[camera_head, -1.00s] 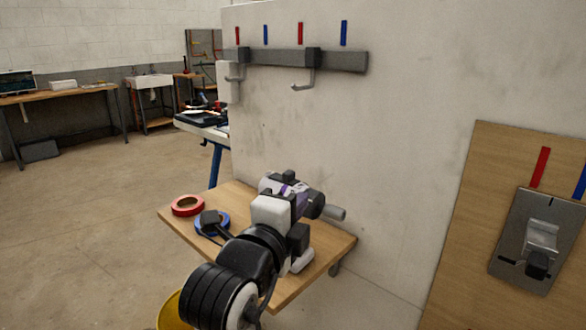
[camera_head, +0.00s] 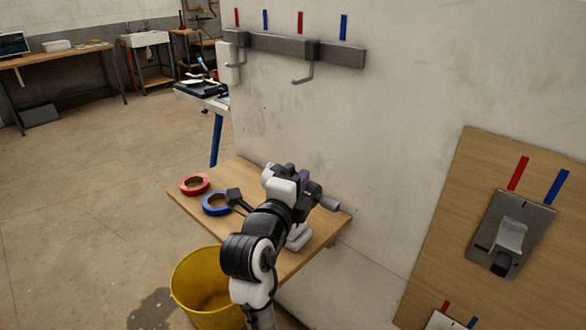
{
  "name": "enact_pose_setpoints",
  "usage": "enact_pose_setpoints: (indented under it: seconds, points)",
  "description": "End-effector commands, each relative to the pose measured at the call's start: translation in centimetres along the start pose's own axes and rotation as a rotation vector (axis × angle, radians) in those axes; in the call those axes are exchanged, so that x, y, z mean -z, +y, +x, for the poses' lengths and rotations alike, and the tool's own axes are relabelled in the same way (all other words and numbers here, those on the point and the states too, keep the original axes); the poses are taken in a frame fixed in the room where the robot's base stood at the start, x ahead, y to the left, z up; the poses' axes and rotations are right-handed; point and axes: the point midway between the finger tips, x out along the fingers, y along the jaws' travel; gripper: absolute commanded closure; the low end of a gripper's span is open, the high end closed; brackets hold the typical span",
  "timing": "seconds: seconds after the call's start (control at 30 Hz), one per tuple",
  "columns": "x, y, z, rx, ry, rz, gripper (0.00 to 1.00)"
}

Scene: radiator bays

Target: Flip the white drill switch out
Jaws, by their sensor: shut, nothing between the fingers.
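A drill lies on a small wooden shelf (camera_head: 325,232) against the wall. Its grey front cylinder (camera_head: 328,203) points right, and a whitish foot (camera_head: 298,241) shows below. Dark and purple parts show between them. My black and white arm reaches up from the bottom, and my gripper (camera_head: 272,175) is at the drill's rear, overlapping it in view. It is shut and holds nothing. I cannot tell whether it touches the drill. The switch cannot be picked out; my arm hides much of the drill's near side.
A red tape roll (camera_head: 194,185) and a blue one (camera_head: 216,204) lie on the shelf's left. A yellow bucket (camera_head: 190,285) stands below. A hook rail (camera_head: 290,48) and a board with a metal plate (camera_head: 490,225) are on the wall.

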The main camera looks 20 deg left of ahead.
Motion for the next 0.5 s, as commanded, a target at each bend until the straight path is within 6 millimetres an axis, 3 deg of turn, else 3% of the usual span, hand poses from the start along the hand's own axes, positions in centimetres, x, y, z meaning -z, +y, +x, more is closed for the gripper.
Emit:
enact_pose_setpoints:
  seconds: [0.2,0.5]
  points:
    - [-1.7,-0.1,0.4,-0.001,0.001,-0.001,1.0]
    - [-1.9,0.0,0.5,0.0,0.002,0.0,1.0]
